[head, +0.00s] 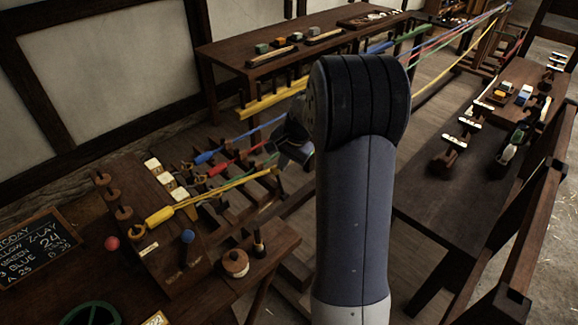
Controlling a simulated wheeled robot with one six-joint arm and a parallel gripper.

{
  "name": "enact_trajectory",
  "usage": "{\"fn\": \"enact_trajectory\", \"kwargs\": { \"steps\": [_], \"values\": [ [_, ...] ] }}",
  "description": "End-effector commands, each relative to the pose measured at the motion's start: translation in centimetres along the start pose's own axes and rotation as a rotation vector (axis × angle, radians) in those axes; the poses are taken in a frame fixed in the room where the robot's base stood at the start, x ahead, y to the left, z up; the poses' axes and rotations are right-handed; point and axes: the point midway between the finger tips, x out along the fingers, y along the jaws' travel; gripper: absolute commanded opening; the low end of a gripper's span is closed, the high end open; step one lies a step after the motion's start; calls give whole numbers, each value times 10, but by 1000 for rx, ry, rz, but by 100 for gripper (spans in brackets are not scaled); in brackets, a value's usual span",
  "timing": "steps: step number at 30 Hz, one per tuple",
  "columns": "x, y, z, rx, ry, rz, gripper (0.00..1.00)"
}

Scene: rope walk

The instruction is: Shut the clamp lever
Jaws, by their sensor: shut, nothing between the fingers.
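I cannot tell for sure which part is the clamp lever. A red ball knob (112,243) and a blue ball knob (188,236) show at the dark wooden bench at lower left; their shafts are hard to make out. My gripper (290,152) is small and dark, partly hidden behind my arm, near the blue and red ropes. It is shut and looks empty. It is well apart from both knobs, to the upper right of them. Whether it touches a rope cannot be told.
Blue (230,143), red (233,162) and yellow (220,189) ropes run from the wooden head (150,215) toward the back right. A chalkboard (38,246) lies at left. A long bench (440,215) stands at right.

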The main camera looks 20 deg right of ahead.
Motion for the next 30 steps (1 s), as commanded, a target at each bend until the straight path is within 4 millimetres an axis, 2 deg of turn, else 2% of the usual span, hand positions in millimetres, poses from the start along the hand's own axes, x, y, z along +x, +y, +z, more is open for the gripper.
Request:
{"fn": "enact_trajectory", "kwargs": {
  "steps": [10,30],
  "values": [
    [5,-7,-2,0,0,0,0],
    [5,-8,-2,0,-2,0,0]
  ]
}}
